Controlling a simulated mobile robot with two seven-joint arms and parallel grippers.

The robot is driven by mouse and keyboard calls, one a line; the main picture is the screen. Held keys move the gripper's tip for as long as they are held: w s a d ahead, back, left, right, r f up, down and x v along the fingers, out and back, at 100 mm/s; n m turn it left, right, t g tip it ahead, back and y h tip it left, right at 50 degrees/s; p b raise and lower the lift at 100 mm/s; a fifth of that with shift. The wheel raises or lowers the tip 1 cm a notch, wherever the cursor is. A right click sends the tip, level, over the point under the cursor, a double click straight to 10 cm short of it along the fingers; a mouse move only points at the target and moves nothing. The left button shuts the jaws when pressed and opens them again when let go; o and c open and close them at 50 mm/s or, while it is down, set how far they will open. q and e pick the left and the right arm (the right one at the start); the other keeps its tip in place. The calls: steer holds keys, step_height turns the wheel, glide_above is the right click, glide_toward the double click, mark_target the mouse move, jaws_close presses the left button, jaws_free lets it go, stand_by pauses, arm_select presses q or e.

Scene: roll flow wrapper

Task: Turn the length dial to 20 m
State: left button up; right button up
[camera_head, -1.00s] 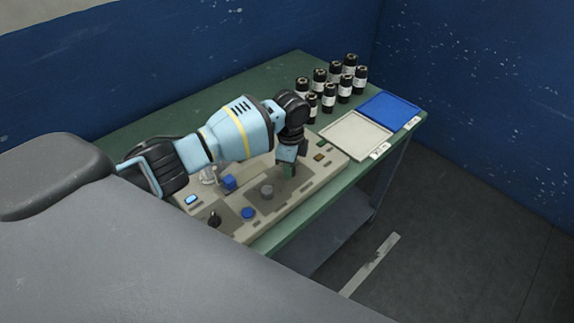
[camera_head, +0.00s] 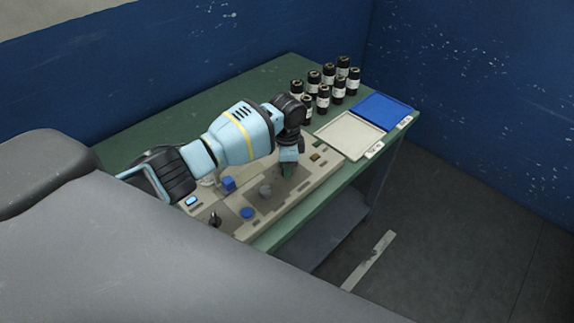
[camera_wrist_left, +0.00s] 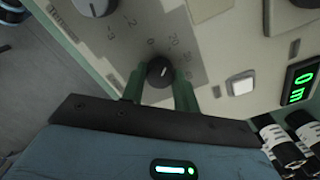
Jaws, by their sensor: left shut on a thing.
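The length dial (camera_wrist_left: 159,70) is a small black round knob with a white pointer line, on the beige panel in the left wrist view. Printed marks around it include 0, 20 and 30. The pointer tilts up and slightly right. My left gripper (camera_wrist_left: 158,90) has its green fingers on either side of the dial, shut on it. In the head view my left gripper (camera_head: 288,172) reaches down onto the panel (camera_head: 328,170) and hides the dial. My right gripper is not in view.
A grey knob (camera_head: 265,191), a blue knob (camera_head: 247,213), a blue block (camera_head: 228,184) and a black lever (camera_head: 214,219) stand on the panel.

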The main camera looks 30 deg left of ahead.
arm_select(q)
steer(key=o, duration=1)
steer(key=shift+r, duration=0.1)
step_height(320, 180, up, 8)
steer(key=shift+f, duration=0.2)
